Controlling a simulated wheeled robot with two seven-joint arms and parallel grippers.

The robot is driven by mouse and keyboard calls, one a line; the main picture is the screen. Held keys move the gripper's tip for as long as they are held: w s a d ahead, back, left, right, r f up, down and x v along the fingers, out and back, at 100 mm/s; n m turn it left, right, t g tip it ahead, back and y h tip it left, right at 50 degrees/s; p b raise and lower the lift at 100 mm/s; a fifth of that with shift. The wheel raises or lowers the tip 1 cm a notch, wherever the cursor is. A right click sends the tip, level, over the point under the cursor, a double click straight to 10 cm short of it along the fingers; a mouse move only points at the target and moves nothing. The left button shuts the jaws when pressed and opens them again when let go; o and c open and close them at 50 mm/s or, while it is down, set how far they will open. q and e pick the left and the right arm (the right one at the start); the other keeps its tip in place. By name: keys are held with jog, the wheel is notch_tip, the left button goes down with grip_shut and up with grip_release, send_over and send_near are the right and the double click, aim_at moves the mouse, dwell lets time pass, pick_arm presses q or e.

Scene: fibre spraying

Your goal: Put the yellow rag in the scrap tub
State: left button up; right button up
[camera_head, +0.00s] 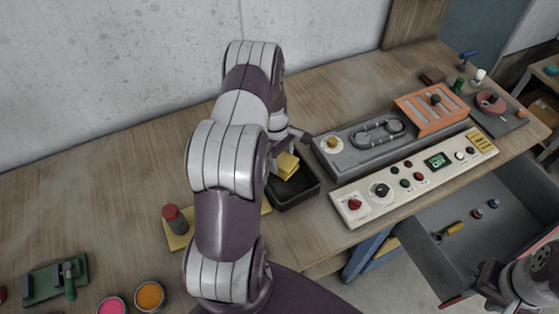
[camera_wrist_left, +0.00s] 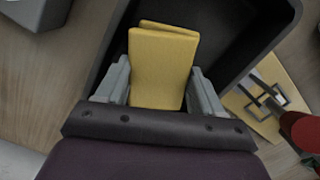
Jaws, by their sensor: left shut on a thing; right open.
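The yellow rag (camera_head: 287,164) is a folded cloth held between the fingers of my left gripper (camera_head: 283,157). In the left wrist view the rag (camera_wrist_left: 160,68) stands between the two grey fingers. The scrap tub (camera_head: 291,194) is a black, open box on the bench, and its dark rim also shows in the left wrist view (camera_wrist_left: 258,62). The rag is over the tub's opening; I cannot tell whether it touches the floor inside. My left arm hides part of the tub's left side. My right gripper (camera_head: 492,284) is at the lower right, partly cut off, with nothing seen in it.
A control panel (camera_head: 415,179) and a grey fixture (camera_head: 360,147) stand right of the tub. An open drawer (camera_head: 480,228) juts out at the right. Bare bench (camera_head: 95,190) lies at far left.

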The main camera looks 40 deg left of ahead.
pick_arm(q)
jog(key=shift+s+a+f, duration=0.25)
jog(key=shift+f, duration=0.35)
jog(key=shift+s+a+f, duration=0.2)
jog(key=shift+s+f, duration=0.05)
jog(key=shift+f, duration=0.3)
jog(key=shift+w+d, duration=0.2)
jog(key=shift+d, duration=0.05)
jog(key=o, duration=0.6)
jog(key=shift+w+f, duration=0.1)
jog(key=shift+f, duration=0.05)
jog(key=o, duration=0.4)
jog(key=shift+a, duration=0.1)
